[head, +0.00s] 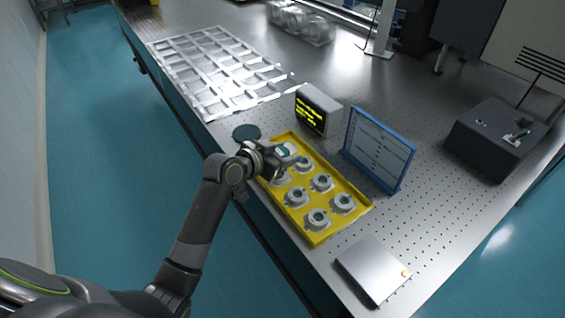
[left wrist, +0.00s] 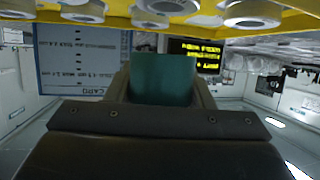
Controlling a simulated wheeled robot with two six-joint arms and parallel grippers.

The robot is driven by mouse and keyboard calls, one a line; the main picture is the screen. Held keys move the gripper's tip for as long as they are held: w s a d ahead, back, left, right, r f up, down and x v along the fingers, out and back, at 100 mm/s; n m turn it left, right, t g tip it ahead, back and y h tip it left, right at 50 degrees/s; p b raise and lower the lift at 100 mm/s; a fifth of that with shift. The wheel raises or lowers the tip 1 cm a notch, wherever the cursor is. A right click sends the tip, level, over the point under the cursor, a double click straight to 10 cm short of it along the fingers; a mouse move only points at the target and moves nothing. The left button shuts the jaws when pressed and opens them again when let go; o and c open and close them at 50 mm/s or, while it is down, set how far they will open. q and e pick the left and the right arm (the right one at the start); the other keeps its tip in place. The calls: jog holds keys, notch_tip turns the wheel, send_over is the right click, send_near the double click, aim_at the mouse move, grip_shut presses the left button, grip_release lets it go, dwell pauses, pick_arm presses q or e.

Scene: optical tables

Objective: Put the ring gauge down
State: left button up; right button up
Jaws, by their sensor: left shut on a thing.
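My left gripper (head: 284,158) is over the far left end of the yellow tray (head: 318,238). It is shut on a teal piece, which I take to be the ring gauge (left wrist: 162,78); in the left wrist view it sits between the two fingers. Only a small teal part of it shows in the head view, and the gripper hides the rest. A dark green round pad (head: 246,132) lies bare on the table, just beyond the tray's far left end. My right gripper is not in view.
Several grey ring-shaped parts (head: 318,219) sit in the tray. A small display box (head: 319,108) and a blue-framed panel (head: 378,150) stand behind it. A flat silver device (head: 372,270) lies to the right near the front edge. A silver grid tray (head: 215,70) lies beyond the pad.

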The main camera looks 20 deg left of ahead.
pick_arm(q)
jog(key=shift+f, duration=1.6)
jog(key=shift+f, duration=0.2)
jog(key=o, duration=1.2)
jog(key=shift+r, duration=0.15)
jog(key=shift+s+a+r, duration=0.1)
jog(key=v, duration=1.1)
jog(key=shift+s+a+r, duration=0.1)
jog(key=shift+s+r, duration=0.15)
jog(key=shift+s, duration=0.1)
